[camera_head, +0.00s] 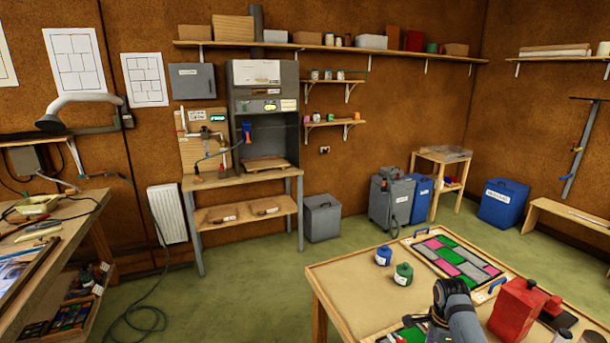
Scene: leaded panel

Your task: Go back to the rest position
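One of my arms, grey and black, which I take to be the right one, reaches over the front of the light wooden table (350,300) at the lower right. Dark parts beside its black joint look like my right gripper (418,320); they are small and partly hidden, so I cannot tell whether it is open or shut, or holds anything. My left gripper is not in view. A leaded panel (455,258) with green, pink and grey panes lies in a wooden tray at the table's back. A second coloured panel shows partly below the arm.
A blue jar (383,256) and a green jar (403,274) stand left of the panel. A workbench (60,222) is at far left. Open green floor (250,285) lies between bench and table.

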